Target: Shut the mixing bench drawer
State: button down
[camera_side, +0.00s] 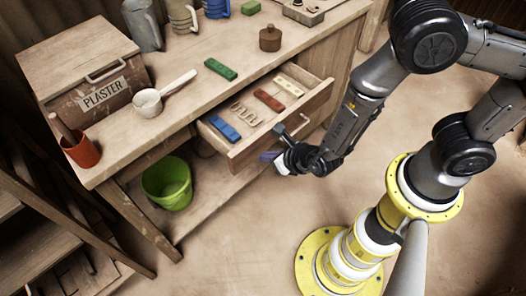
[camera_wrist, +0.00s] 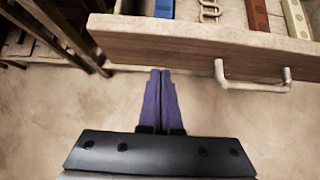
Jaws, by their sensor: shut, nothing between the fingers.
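The mixing bench drawer (camera_side: 283,128) is pulled out from under the wooden bench top (camera_side: 200,97). Inside it lie a blue block (camera_side: 225,128), a red block (camera_side: 268,100), a light green block (camera_side: 288,86) and wire-like metal pieces (camera_side: 245,114). The drawer front also shows in the wrist view (camera_wrist: 200,48), with its pale bar handle (camera_wrist: 252,87). My gripper (camera_wrist: 160,72) is shut and empty, its purple fingers pointing at the lower part of the drawer front, left of the handle. I cannot tell whether the fingertips touch the wood.
On the bench stand a plaster box (camera_side: 85,75), a white ladle (camera_side: 148,102), a red pot (camera_side: 80,150), a green block (camera_side: 221,69) and a brown lidded jar (camera_side: 270,39). A green bucket (camera_side: 167,184) stands below. The floor in front is clear.

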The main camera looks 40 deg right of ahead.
jog(key=shift+w, duration=0.85)
jog(key=shift+w, duration=0.1)
